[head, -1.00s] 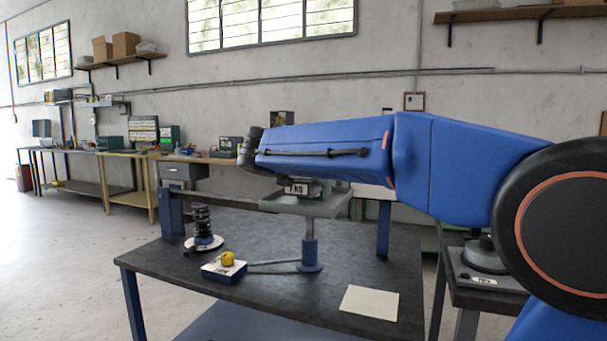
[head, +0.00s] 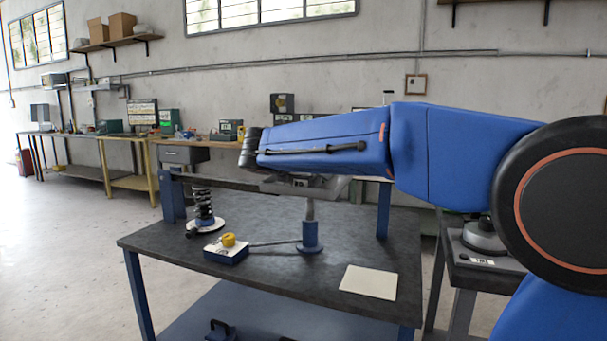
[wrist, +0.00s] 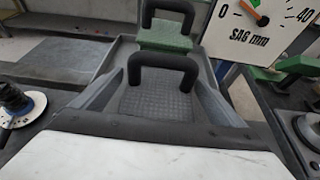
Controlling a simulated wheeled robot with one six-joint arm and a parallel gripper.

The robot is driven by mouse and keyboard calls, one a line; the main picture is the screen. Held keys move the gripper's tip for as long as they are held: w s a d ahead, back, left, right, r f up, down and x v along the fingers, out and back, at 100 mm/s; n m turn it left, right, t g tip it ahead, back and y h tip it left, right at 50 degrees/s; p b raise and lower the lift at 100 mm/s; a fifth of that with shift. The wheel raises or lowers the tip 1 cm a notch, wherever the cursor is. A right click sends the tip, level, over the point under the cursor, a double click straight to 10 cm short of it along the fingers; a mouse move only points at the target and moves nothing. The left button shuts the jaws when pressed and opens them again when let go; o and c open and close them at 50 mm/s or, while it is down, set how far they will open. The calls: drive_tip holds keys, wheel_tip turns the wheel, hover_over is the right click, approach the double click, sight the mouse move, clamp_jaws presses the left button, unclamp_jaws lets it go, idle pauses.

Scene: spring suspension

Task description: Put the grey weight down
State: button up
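The grey weight (wrist: 155,105) has a textured top and a thick black handle. In the wrist view it is at the grey tray (wrist: 117,58), in front of a green weight (wrist: 165,38) with a similar handle. My gripper (wrist: 160,82) is close around the grey weight, with a grey finger on each side near the handle's ends. I cannot tell whether the fingers press on it or stand slightly apart, nor whether its underside touches the tray. In the head view my blue arm hides the gripper and most of the tray (head: 328,188).
A gauge marked SAG mm (wrist: 262,30) stands beside the tray. On the dark table (head: 270,268) are a black spring (head: 203,203), a blue box with a yellow knob (head: 227,252) and a pale sheet (head: 368,282). A side table (head: 483,262) stands at right. The table's front middle is clear.

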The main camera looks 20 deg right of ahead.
drive_tip(key=shift+r, duration=0.1)
drive_tip(key=shift+s+a+r, duration=0.15)
drive_tip(key=shift+s, duration=0.05)
drive_tip(key=v, duration=1.1)
drive_tip(key=shift+s, duration=0.2)
drive_tip(key=shift+a, duration=0.15)
